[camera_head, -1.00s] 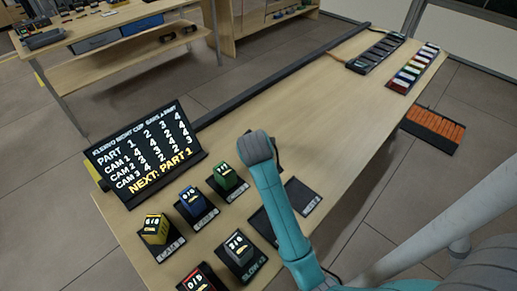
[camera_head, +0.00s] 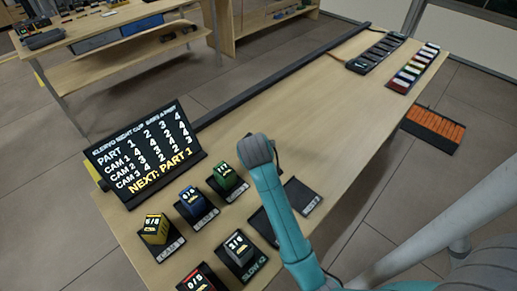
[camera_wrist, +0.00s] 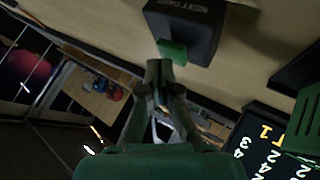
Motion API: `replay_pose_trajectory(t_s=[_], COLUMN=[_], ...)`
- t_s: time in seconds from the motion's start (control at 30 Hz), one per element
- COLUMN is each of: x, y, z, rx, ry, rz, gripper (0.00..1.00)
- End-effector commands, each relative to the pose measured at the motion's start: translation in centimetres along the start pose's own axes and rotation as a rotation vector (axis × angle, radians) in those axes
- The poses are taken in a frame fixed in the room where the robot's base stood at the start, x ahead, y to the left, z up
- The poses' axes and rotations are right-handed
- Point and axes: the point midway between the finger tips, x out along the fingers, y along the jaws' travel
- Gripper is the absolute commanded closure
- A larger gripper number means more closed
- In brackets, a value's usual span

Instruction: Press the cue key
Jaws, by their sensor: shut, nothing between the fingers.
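I cannot tell for certain which thing is the cue key. In the wrist view a dark box (camera_wrist: 192,22) with partly readable white lettering, seemingly "NEXT", carries a small green block (camera_wrist: 172,52) on its side. My gripper (camera_wrist: 158,68) is shut and empty, its fingertips close to the green block; I cannot tell whether they touch it. In the head view my teal arm hides my gripper and part of the table. The black sign (camera_head: 143,152) on the table reads "NEXT: PART 1" under rows of numbers.
Yellow (camera_head: 155,229), blue (camera_head: 191,203), green (camera_head: 224,177), grey (camera_head: 239,249) and red (camera_head: 197,281) blocks stand on dark bases at the table's near end. A dark tray (camera_head: 374,54) and a row of coloured pieces (camera_head: 413,68) lie far off. The table (camera_head: 320,110) between is bare.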

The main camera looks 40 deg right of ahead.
Motion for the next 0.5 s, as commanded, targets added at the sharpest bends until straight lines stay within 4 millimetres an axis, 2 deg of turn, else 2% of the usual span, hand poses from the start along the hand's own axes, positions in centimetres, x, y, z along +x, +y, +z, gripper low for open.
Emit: replay_pose_trajectory(t_s=[0.5], x=[0.39], y=[-0.28], z=[0.28], rx=[0.000], ry=[0.000], rz=[0.000], gripper=[1.00])
